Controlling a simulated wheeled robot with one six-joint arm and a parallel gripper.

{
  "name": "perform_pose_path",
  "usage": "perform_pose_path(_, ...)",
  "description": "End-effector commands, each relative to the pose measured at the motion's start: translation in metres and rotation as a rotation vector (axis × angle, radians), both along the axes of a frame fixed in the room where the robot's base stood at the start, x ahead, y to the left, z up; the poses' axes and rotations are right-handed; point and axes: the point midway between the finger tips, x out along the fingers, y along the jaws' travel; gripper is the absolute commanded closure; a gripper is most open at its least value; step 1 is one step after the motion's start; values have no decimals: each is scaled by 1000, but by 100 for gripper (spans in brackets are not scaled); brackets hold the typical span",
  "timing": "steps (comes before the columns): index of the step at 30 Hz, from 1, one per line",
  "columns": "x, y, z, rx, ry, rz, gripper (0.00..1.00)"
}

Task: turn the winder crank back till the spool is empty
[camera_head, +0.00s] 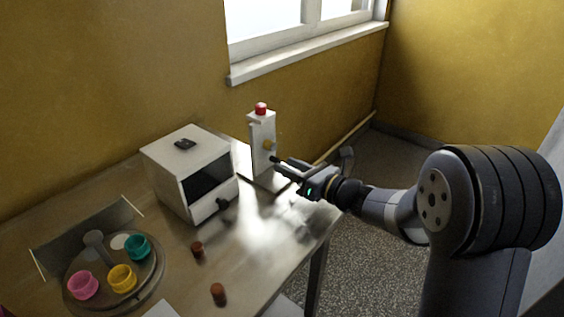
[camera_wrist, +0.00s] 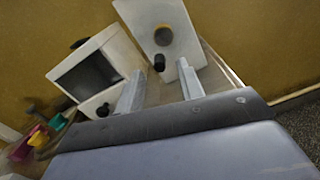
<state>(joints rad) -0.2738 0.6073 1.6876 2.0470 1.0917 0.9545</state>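The winder is a white upright post (camera_head: 262,142) on a flat base, with a red knob on top. It also shows in the wrist view (camera_wrist: 148,15). A yellow round part (camera_wrist: 163,35), perhaps the spool or crank hub, is on its face. A dark knob (camera_wrist: 159,63), perhaps the crank handle, lies below it. My gripper (camera_head: 279,174) is in front of the post. In the wrist view its two pale fingers (camera_wrist: 160,78) stand apart, with the dark knob seen between their tips. Contact cannot be told. The crank arm and any winding on the spool are not clear.
A white box (camera_head: 188,165) with a dark window and black knob stands left of the winder. A round tray (camera_head: 143,292) holds pink, yellow and teal cups. Two brown pieces (camera_head: 197,249) (camera_head: 218,293) lie on the table. The table's right edge is below my arm.

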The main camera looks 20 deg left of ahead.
Motion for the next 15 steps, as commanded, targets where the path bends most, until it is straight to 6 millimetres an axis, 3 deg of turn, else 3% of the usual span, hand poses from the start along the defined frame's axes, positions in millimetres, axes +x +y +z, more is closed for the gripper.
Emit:
perform_pose_path(6, 9, 23, 0, 0, 0, 1, 64)
perform_pose_path(15, 11, 27, 0, 1, 0, 0, 64)
